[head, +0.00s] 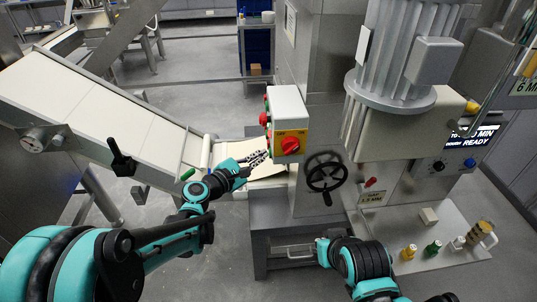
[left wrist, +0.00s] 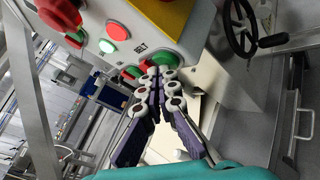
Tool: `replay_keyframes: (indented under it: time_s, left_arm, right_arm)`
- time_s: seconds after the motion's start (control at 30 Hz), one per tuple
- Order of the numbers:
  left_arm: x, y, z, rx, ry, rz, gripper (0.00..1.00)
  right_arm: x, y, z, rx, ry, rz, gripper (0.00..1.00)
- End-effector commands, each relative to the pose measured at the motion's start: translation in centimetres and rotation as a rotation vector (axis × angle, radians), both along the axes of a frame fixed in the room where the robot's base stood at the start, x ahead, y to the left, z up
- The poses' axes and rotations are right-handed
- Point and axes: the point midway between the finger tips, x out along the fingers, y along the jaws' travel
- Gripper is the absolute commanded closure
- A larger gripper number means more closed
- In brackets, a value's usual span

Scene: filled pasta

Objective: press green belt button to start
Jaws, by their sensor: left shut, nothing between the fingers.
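A grey control box (head: 288,112) hangs on the machine column, with a red knob on a yellow plate on its front. Its left face carries red and green buttons. More green buttons (left wrist: 132,72) sit lower, by the fingertips. My left gripper (head: 264,155) is shut and empty, its fingertips just at the box's lower left edge. In the left wrist view its tips (left wrist: 162,74) partly cover the lowest green button; I cannot tell whether they touch it. My right gripper is not visible, only its arm.
A conveyor belt (head: 110,100) slopes down from the left to the machine. A black handwheel (head: 325,174) stands right of the control box. A steel shelf with small bottles (head: 433,248) is at the lower right.

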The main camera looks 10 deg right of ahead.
Motion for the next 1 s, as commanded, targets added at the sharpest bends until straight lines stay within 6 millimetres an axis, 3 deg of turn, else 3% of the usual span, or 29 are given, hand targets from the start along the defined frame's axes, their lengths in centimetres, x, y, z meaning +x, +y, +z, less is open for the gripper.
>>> replay_keyframes:
  time_s: [0.57, 1.0]
  left_arm:
    - [0.0, -0.4, 0.0, 0.0, 0.0, -0.001, 1.0]
    - [0.0, 1.3, 0.0, 0.001, -0.001, 0.0, 1.0]
  right_arm:
    - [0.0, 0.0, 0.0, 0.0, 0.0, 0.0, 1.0]
    - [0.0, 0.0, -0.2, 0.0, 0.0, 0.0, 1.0]
